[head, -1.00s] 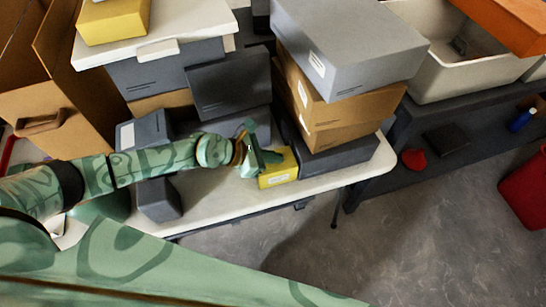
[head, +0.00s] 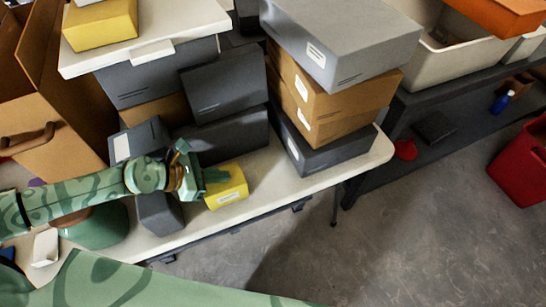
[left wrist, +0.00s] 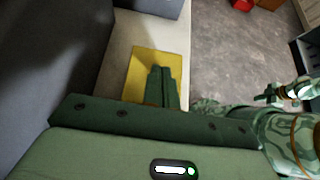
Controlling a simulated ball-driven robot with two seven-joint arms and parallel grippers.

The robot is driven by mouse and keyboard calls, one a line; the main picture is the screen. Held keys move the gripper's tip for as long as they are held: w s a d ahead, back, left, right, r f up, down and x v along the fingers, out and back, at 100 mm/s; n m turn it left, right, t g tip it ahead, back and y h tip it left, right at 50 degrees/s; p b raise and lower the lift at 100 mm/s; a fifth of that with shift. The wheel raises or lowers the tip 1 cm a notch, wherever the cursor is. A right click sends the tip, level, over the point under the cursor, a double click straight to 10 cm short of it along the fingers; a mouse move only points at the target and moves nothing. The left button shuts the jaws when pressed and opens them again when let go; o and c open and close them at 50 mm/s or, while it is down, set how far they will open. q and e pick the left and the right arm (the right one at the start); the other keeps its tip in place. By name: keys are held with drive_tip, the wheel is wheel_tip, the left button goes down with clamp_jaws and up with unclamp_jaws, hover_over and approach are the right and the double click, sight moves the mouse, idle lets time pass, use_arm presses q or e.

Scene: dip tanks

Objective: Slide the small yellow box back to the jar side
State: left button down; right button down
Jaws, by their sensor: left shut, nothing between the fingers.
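The small yellow box (head: 227,188) lies on the white table (head: 275,188), near its front edge. It stands apart from the stack of boxes on its right. It also shows in the left wrist view (left wrist: 143,62). My left gripper (head: 214,177) is shut and empty. Its fingers (left wrist: 161,84) overlap the yellow box's left part in the head view; I cannot tell whether they touch it. No jar can be made out clearly. What looks like my right gripper (left wrist: 285,94) shows small at the right of the left wrist view, its jaws unclear.
A dark grey box (head: 318,152) supports brown boxes (head: 335,97) and a grey box (head: 340,40) on the right. Dark boxes (head: 225,90) stand behind the yellow box. A small dark box (head: 158,213) stands left of it. Bare tabletop lies between the yellow box and the right stack.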

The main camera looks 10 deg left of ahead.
use_arm(q)
drive_tip(key=shift+s+a+r+p, duration=0.25)
drive_tip(key=shift+s+a+p, duration=0.05)
drive_tip(key=shift+p, duration=0.5)
drive_tip(key=shift+r, duration=0.1)
drive_tip(key=shift+s+a+r, duration=0.1)
drive_tip(key=shift+a+r, duration=0.1)
drive_tip(key=shift+a, duration=0.1)
drive_tip(key=p+v, duration=0.2)
drive_tip(key=v, duration=1.2)
drive_tip(key=shift+s+d+r, duration=0.1)
drive_tip(key=shift+s, duration=0.05)
drive_tip(key=shift+s+a+r+p, duration=0.1)
drive_tip(key=shift+s+a+p, duration=0.1)
drive_tip(key=shift+a+p, duration=0.15)
